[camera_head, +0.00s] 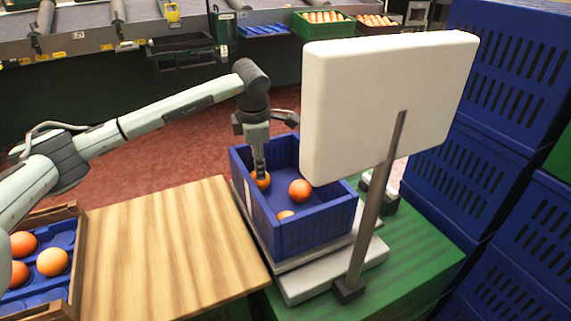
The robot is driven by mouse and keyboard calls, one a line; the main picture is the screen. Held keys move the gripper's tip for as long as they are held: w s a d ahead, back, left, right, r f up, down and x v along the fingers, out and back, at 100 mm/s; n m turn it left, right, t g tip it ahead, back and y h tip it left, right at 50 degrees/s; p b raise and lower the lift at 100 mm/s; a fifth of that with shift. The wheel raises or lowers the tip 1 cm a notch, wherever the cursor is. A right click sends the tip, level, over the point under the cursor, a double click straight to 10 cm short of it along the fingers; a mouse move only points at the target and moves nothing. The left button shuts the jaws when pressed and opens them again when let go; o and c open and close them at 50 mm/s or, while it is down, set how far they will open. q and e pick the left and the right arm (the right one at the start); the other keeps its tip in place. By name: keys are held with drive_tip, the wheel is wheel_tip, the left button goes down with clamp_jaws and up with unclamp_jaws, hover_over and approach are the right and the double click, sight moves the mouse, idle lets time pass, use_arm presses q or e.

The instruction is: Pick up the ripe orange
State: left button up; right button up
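A blue crate (318,232) sits on a scale in front of me, with several oranges inside. One orange (300,190) lies near the middle of the crate, and another (286,215) is mostly hidden by the crate's near wall. My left gripper (260,170) reaches down into the crate's left side, with its fingertips at a third orange (263,182). The fingers cover part of this orange, and I cannot tell whether they grip it. More oranges (52,262) sit in a blue-lined wooden box (76,262) at the lower left. My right gripper is not in view.
The scale's white display panel (385,100) on a post (372,220) stands over the crate's right side and hides part of it. Stacked blue crates (505,80) block the right. A bare wooden board (165,250) lies left of the scale. A conveyor with trays runs behind.

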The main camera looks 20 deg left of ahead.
use_arm(q)
drive_tip(key=shift+a+p+x, duration=0.15)
drive_tip(key=shift+p+x, duration=0.1)
drive_tip(key=shift+x, duration=1.75)
drive_tip(key=shift+a+p+x, duration=0.15)
drive_tip(key=shift+p+x, duration=0.05)
drive_tip(key=shift+x, duration=1.75)
drive_tip(key=shift+w+r, duration=0.1)
drive_tip(key=shift+w, duration=0.1)
drive_tip(key=c, duration=0.9)
drive_tip(key=shift+o, duration=0.2)
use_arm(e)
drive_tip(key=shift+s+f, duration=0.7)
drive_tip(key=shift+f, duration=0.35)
use_arm(q)
drive_tip(key=shift+r, duration=0.55)
wheel_tip(320, 180, up, 17)
drive_tip(key=b, duration=0.1)
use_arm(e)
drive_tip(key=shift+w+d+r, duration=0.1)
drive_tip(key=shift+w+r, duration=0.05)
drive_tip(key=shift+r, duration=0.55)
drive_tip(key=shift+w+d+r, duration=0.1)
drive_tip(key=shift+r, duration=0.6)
